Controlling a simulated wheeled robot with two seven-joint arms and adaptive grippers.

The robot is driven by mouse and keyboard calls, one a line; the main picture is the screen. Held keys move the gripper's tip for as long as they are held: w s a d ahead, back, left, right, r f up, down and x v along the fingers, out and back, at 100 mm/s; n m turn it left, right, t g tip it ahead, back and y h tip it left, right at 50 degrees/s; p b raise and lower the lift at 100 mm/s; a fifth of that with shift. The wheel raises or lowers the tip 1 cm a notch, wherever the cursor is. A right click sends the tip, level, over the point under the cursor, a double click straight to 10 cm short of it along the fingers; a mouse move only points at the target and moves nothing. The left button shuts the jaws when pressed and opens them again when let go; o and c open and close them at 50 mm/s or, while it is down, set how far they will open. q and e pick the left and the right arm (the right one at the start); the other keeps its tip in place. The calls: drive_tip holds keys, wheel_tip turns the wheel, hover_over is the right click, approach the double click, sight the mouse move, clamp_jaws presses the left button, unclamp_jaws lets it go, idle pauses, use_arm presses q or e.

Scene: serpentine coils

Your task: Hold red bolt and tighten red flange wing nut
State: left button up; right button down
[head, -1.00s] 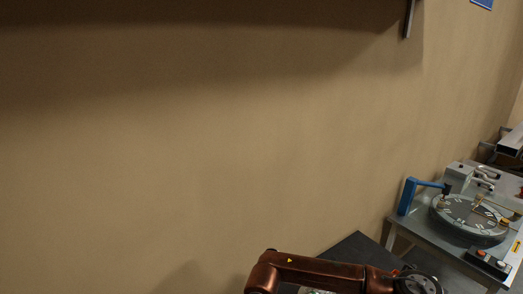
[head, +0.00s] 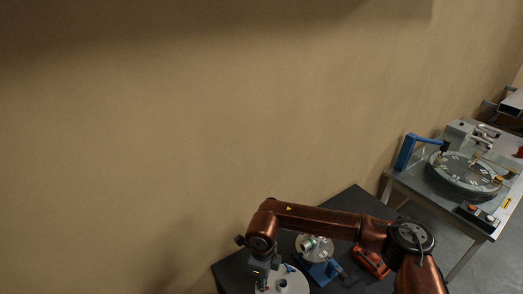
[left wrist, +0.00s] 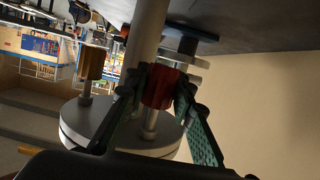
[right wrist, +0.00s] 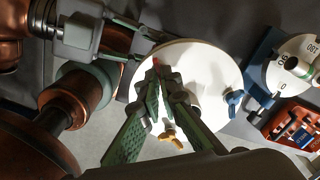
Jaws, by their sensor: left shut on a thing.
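In the left wrist view my left gripper (left wrist: 161,84) is shut on the head of the red bolt (left wrist: 159,90), below a pale round disc (left wrist: 75,122). A gold bolt head (left wrist: 92,62) stands to the left. In the right wrist view the white disc (right wrist: 205,60) carries a yellow wing nut (right wrist: 173,135) and a blue wing nut (right wrist: 234,98). My right gripper (right wrist: 158,72) has its fingertips close together at a small red part, probably the red flange wing nut (right wrist: 155,62), mostly hidden by the fingers. In the head view my right gripper (head: 262,284) is beside the disc, partly cut off.
On the dark table (head: 345,205), a round dial fixture with a blue base (head: 322,270) and a red box (head: 370,262) stand right of the disc. A second table with a large dial (head: 465,172) stands further right. The tan wall is close behind.

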use_arm(q)
drive_tip(key=shift+s, duration=0.1)
use_arm(e)
drive_tip(key=shift+m, duration=0.5)
use_arm(q)
drive_tip(key=shift+f, duration=0.1)
use_arm(e)
drive_tip(key=m, duration=0.4)
drive_tip(key=shift+r+m, duration=0.1)
drive_tip(key=shift+m, duration=0.3)
drive_tip(key=m, duration=0.4)
drive_tip(key=shift+m, duration=0.4)
drive_tip(key=shift+r+m, duration=0.1)
drive_tip(key=shift+m, duration=0.7)
drive_tip(key=c, duration=2.2)
unclamp_jaws()
